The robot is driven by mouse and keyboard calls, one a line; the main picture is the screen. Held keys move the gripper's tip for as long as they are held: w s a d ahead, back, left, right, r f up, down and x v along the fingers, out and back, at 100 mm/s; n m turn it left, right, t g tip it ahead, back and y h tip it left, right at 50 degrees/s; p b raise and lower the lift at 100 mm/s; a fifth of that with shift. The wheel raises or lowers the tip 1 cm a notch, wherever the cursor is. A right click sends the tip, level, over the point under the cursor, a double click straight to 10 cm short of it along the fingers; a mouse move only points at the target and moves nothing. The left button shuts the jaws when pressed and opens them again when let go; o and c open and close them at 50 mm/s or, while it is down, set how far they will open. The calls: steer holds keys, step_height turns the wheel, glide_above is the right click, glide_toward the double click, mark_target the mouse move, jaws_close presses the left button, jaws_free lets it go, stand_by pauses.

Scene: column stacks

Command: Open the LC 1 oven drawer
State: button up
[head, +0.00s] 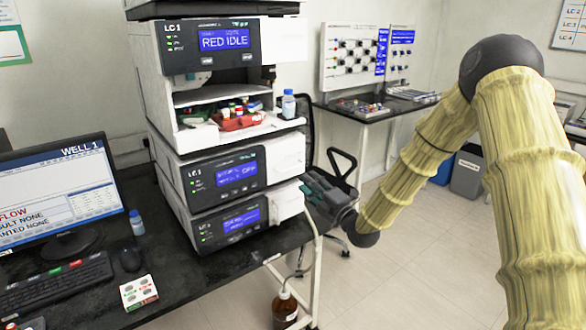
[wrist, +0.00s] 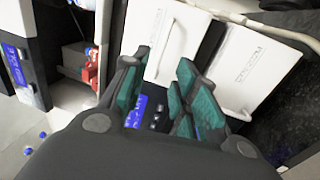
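The LC 1 stack (head: 205,95) stands on the dark bench, with "LC 1" on its top unit and a blue display reading "RED IDLE". Two lower units carry white front panels on their right, an upper one (head: 285,157) and a lower one (head: 287,200). In the wrist view two white panels with bar handles show, one at the left (wrist: 172,45) and one at the right (wrist: 235,65); both look closed. My gripper (head: 325,192) is just right of the lower panel. In the wrist view my gripper (wrist: 158,100) has its fingers apart, with nothing between them. Contact with a panel cannot be told.
An open bay holds a red tray (head: 238,120) of vials, with a bottle (head: 289,104) beside it. A monitor (head: 60,190) and keyboard (head: 55,285) occupy the bench's left. A chair (head: 340,170) stands behind my gripper. A brown bottle (head: 285,308) sits below the bench.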

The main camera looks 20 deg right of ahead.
mark_target(292, 168)
steer(key=p+x, duration=0.2)
steer(key=x, duration=0.7)
steer(key=shift+w+a, duration=0.1)
steer(key=shift+w, duration=0.25)
steer(key=shift+c, duration=0.4)
jaws_close()
steer(key=shift+f, duration=0.1)
